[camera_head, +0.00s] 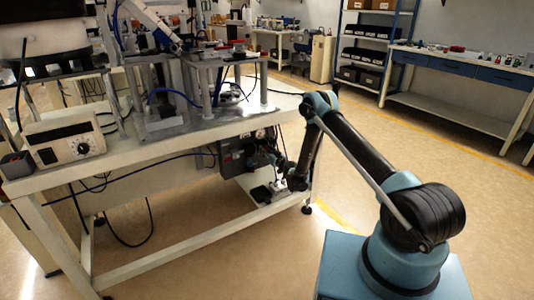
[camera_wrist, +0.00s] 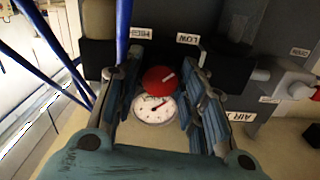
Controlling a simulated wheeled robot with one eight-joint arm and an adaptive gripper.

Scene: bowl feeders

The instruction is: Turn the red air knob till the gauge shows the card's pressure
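The red air knob (camera_wrist: 160,78) is in the middle of the wrist view, with a pale mark on its face. The round white gauge (camera_wrist: 154,108) with a red needle shows just below it; its numbers are too small to read. My gripper (camera_wrist: 163,68) is open, with one finger on each side of the knob and a visible gap to both. In the head view my gripper (camera_head: 284,172) is at the dark panel (camera_head: 240,155) under the bench, and the knob cannot be made out. I cannot make out a pressure card.
Labels HIGH (camera_wrist: 139,32) and LOW (camera_wrist: 188,39) sit above the knob. An AIR label (camera_wrist: 240,116) and a pale fitting (camera_wrist: 296,86) are at the right. A blue hose (camera_wrist: 122,30) runs close to the left finger. The bench top (camera_head: 150,150) lies above my gripper.

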